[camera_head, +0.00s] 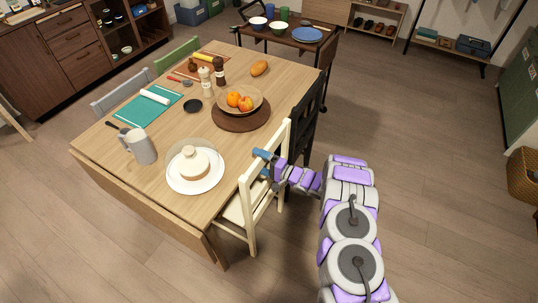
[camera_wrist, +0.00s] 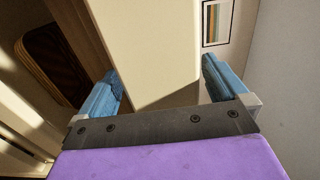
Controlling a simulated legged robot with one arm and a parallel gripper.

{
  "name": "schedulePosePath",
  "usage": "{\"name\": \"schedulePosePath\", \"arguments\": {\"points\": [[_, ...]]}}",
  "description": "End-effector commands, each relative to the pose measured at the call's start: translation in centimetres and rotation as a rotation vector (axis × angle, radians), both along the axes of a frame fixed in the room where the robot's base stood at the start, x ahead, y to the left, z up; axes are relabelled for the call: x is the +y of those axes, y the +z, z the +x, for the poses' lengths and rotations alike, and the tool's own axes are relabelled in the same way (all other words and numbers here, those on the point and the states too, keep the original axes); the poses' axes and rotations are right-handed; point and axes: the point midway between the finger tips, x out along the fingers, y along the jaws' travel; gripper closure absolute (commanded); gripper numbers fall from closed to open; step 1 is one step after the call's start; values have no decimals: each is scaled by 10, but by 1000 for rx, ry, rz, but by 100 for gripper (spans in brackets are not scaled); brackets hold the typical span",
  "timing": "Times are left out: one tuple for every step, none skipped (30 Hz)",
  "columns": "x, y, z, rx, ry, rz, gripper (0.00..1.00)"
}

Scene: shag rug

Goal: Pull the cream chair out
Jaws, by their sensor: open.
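The cream chair (camera_head: 246,205) stands at the near right side of the wooden table (camera_head: 130,172), its seat partly under the tabletop. My gripper (camera_head: 266,165) is at the chair's backrest, near its top, reaching in from the right. In the wrist view my gripper (camera_wrist: 160,90) is open, with one blue finger on each side of a pale cream bar (camera_wrist: 152,45), which looks like part of the chair's back. A gap shows beside the right finger; whether the left finger touches the bar I cannot tell.
A black chair (camera_head: 311,100) stands just beyond the cream chair. A cake plate (camera_head: 181,187), a fruit bowl (camera_head: 254,104) and a grey pitcher (camera_head: 142,147) are on the table. The wooden floor (camera_head: 445,190) to the right is open, up to a wicker basket (camera_head: 524,174).

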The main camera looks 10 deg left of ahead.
Motion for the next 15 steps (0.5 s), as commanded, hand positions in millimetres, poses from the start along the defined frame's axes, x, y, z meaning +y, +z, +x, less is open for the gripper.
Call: {"name": "schedulePosePath", "arguments": {"points": [[0,0,0,0,0,0,0],[0,0,0,0,0,0,0],[0,0,0,0,0,0,4],[0,0,0,0,0,0,7],[0,0,0,0,0,0,10],[0,0,0,0,0,0,13],[0,0,0,0,0,0,16],[0,0,0,0,0,0,19],[0,0,0,0,0,0,23],[0,0,0,0,0,0,26],[0,0,0,0,0,-1,29],[1,-1,0,1,0,-1,33],[1,-1,0,1,1,-1,35],[1,-1,0,1,1,-1,38],[1,-1,0,2,1,-2,42]]}}
